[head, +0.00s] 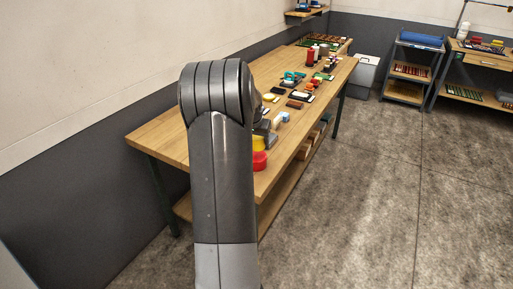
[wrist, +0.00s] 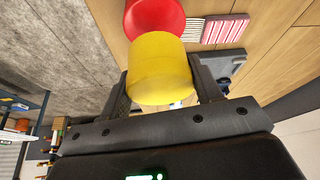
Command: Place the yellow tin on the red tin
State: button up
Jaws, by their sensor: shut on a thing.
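The yellow tin (wrist: 160,68) is between the two fingers of my gripper (wrist: 163,78), which is shut on it, in the wrist view. The red tin (wrist: 152,17) shows just beyond the yellow tin, partly covered by it. In the head view the yellow tin (head: 258,143) appears directly above the red tin (head: 260,161) near the front edge of the workbench. Whether the two tins touch I cannot tell. My arm hides the left side of both tins and most of my gripper in the head view.
A striped red-and-white piece (wrist: 224,29) lies beside the red tin. A shelf cart (head: 412,70) stands at the back right. The floor to the right is clear.

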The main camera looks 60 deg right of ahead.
aim_at(256, 147)
jog(key=shift+w+f, duration=0.1)
jog(key=shift+f, duration=1.95)
jog(key=o, duration=1)
jog(key=shift+f, duration=0.15)
jog(key=v, duration=1.2)
